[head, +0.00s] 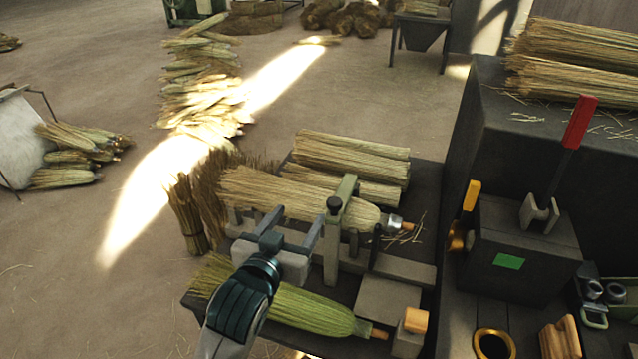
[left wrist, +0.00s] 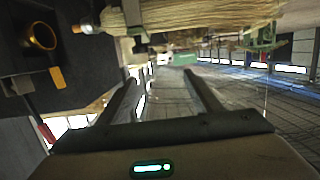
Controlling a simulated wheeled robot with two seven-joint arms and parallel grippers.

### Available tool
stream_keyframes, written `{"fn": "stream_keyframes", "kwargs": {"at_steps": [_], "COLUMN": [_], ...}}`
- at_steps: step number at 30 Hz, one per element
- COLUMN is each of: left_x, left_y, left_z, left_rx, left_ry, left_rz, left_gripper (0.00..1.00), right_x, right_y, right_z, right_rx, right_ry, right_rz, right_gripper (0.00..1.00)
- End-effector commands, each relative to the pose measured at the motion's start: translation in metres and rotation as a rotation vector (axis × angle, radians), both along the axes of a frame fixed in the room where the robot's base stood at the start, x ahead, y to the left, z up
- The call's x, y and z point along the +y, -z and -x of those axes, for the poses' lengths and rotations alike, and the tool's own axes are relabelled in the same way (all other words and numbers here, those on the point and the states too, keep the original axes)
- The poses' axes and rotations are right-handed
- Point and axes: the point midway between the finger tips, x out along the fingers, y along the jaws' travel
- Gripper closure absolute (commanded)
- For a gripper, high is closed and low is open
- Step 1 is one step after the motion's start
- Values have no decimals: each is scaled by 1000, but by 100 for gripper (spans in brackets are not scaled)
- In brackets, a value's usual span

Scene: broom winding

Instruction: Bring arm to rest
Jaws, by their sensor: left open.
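My left gripper (head: 294,225) is open in the head view, with its two fingers apart and nothing seen between them. It is over the near side of the bench, just in front of a straw broom bundle (head: 285,196) lying in a grey clamp fixture (head: 333,240). A greener broom (head: 310,309) with a wooden tip lies on the bench in front, partly behind my left arm. In the left wrist view, the open fingers (left wrist: 163,95) frame empty space, and a straw bundle (left wrist: 195,14) crosses the top. My right gripper is in neither view.
A dark machine box (head: 520,245) with a red lever (head: 579,122) stands at the right. More straw bundles (head: 350,157) lie behind the fixture, and others (head: 570,62) on the dark block. Corn-like sheaves (head: 205,85) lie on the floor. The floor at the left is mostly free.

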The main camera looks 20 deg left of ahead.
Motion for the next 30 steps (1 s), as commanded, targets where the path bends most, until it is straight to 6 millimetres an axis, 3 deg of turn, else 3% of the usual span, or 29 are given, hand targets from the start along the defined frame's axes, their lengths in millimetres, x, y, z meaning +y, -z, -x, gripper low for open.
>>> {"fn": "stream_keyframes", "kwargs": {"at_steps": [5,8,14,17,21,25,30], "left_x": [0,1,6,9,14,17,20], "left_y": [4,18,82,127,188,226,255], "left_z": [2,8,42,76,135,185,237], "left_rx": [11,48,235,378,596,753,904], "left_ry": [0,1,9,20,44,68,97], "left_rz": [-1,-6,-30,-48,-74,-91,-106], "left_gripper": [41,41,41,41,41,41,41], "right_x": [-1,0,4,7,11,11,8], "right_y": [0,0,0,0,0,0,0], "right_z": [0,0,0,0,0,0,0], "right_rx": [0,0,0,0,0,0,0], "right_ry": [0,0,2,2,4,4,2], "right_rz": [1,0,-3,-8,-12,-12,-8], "right_gripper": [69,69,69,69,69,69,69]}}
